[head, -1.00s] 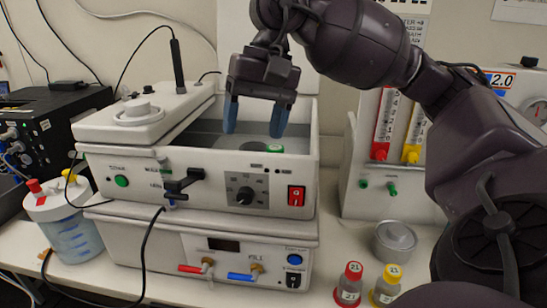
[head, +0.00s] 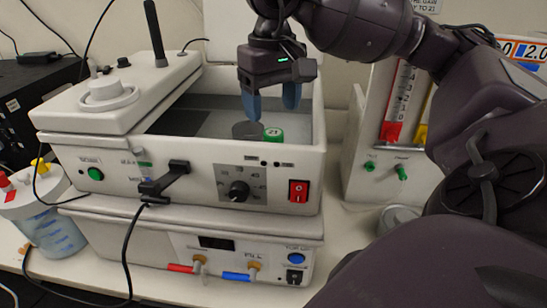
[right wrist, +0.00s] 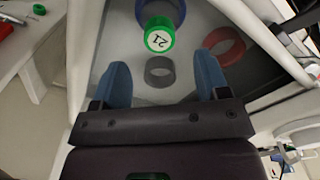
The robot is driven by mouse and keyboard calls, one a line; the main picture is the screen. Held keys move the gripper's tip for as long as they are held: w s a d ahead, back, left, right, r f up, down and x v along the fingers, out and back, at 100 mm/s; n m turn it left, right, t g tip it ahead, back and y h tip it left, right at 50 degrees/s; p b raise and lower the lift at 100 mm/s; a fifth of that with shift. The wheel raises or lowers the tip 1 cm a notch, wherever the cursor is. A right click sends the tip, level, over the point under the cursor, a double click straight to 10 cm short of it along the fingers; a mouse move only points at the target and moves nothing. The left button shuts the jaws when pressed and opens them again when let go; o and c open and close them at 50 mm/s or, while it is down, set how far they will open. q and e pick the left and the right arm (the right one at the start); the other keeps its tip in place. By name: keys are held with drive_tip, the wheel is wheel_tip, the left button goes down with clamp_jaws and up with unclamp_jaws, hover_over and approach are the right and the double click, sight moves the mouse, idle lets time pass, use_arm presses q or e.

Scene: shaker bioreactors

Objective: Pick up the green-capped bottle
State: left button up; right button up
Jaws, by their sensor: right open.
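The green-capped bottle (head: 273,135) stands inside the open basin of the upper shaker unit, with only its cap clearly showing in the head view. In the right wrist view its green cap (right wrist: 159,36) carries a white label reading 21. My right gripper (head: 272,108) is open and empty above the basin, its blue fingers pointing down. In the right wrist view the fingers (right wrist: 162,85) are spread, and the cap lies ahead of them, beyond a grey ring (right wrist: 160,71). The bottle's body is mostly hidden. My left gripper is out of view.
The basin's front wall (head: 225,160) stands between me and the bottle. A blue ring (right wrist: 178,10) and a red ring (right wrist: 226,46) lie in the basin. A black clamp (head: 165,180) juts from the front. A flowmeter panel (head: 378,150) stands at right.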

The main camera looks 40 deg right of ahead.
sight(273, 132)
drive_tip(key=shift+s+f+p, duration=0.15)
drive_tip(key=shift+f+p, duration=0.4)
drive_tip(key=shift+f, duration=2.65)
clamp_jaws()
